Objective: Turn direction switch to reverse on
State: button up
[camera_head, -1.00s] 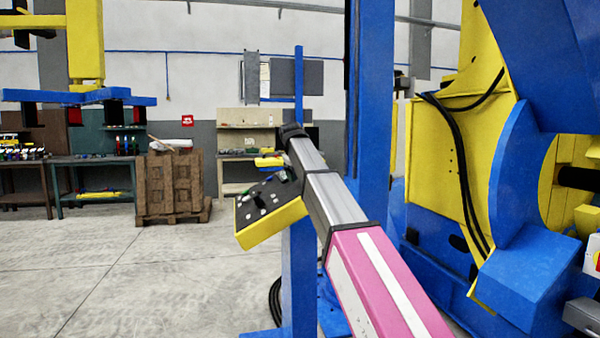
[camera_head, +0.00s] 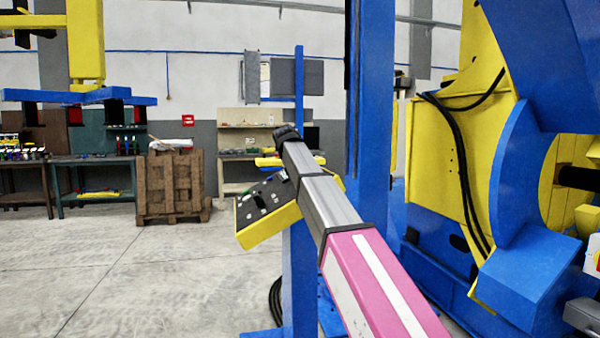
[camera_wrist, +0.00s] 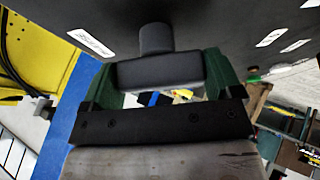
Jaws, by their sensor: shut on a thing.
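The yellow-sided control box (camera_head: 270,228) has a dark sloped face with several small controls, left of my arm in the head view. In the wrist view its dark panel (camera_wrist: 225,25) fills the top. The direction switch appears to be the black knob (camera_wrist: 160,71) on a short round stem under that panel. My gripper (camera_wrist: 162,78) has green fingers, one on each side of the knob, and is shut on it. In the head view the gripper is hidden behind my arm. White labels flank the switch, but their text is not readable.
A blue post (camera_head: 300,275) stands under the control box. The large blue and yellow positioner (camera_head: 450,160) fills the right side. Workbenches and a brown pallet stack (camera_head: 172,185) stand at the back left. The floor at the left front is clear.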

jog(key=o, duration=0.7)
jog(key=shift+o, duration=0.2)
jog(key=v, duration=1.1)
jog(key=shift+f, duration=0.1)
